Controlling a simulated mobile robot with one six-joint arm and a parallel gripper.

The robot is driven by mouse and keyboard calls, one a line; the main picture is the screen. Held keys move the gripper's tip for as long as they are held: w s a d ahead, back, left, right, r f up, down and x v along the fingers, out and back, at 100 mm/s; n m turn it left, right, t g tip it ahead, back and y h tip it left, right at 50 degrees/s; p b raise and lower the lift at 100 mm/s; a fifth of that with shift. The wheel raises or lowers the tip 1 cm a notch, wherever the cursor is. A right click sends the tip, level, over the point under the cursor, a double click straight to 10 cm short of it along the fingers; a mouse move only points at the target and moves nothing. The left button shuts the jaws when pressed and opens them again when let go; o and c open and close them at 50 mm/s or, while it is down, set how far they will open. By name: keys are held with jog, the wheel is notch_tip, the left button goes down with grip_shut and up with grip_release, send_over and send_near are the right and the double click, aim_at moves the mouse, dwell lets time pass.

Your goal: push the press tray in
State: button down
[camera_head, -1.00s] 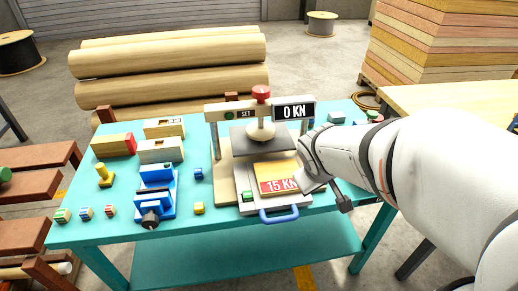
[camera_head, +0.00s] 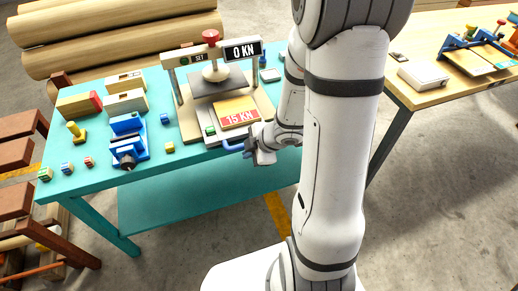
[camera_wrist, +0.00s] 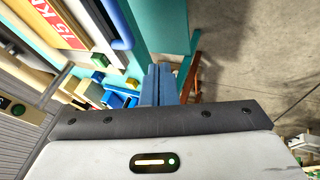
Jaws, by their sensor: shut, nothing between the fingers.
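The press tray (camera_head: 214,141) is pulled out at the front of the press. It carries a wooden sheet (camera_head: 234,104) with a red "15 KN" label and has a blue handle (camera_head: 232,148) on its front edge. The handle also shows in the wrist view (camera_wrist: 118,24). My gripper (camera_head: 250,153) is at the handle's right end, in front of the tray; I cannot tell whether it touches. Its fingers (camera_wrist: 158,82) are shut and empty. My arm hides part of the bench to the right of the tray.
The press frame has a red knob (camera_head: 211,37) and a display (camera_head: 243,50) reading "0 KN". A blue vise (camera_head: 128,142) and a small yellow block (camera_head: 170,147) stand left on the teal bench (camera_head: 185,168). The floor in front is open.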

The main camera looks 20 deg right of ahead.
jog(key=w+a+f+b, duration=0.1)
jog(key=w+a+f, duration=0.1)
jog(key=w+f, duration=0.4)
jog(key=shift+w+f, duration=0.25)
jog(key=shift+w, duration=0.25)
